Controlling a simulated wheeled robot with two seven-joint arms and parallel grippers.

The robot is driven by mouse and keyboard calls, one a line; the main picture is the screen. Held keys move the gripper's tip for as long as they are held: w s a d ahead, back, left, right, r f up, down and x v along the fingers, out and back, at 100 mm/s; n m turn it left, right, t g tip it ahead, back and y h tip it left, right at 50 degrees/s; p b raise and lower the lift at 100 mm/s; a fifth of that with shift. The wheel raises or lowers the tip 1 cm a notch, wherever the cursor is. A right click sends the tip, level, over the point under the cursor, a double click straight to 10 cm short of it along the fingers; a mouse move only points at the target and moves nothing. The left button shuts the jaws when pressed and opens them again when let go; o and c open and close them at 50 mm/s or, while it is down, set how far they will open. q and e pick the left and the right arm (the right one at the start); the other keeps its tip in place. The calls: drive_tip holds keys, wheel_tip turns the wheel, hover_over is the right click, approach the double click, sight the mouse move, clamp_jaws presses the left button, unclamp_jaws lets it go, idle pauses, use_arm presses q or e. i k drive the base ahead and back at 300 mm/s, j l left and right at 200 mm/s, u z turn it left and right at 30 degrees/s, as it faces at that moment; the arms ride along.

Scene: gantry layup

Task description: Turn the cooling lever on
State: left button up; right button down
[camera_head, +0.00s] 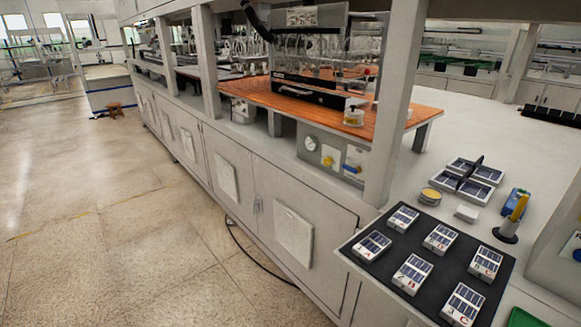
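A grey control panel (336,143) is set under the orange-topped bench, in the middle of the view. On it are a round dial (310,143), a small yellow knob (328,160) and a blue part (352,165) at the right that may be the cooling lever. It is too small to tell its exact shape or which position it is in. Neither of my grippers shows in the view, and nothing touches the panel.
An upright post (398,95) stands just right of the panel. A black mat (449,249) with several labelled solar-cell blocks lies on the near right counter. A yellow-handled tool (519,207) stands behind it.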

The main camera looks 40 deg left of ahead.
sight(356, 169)
drive_tip(key=u, duration=0.8)
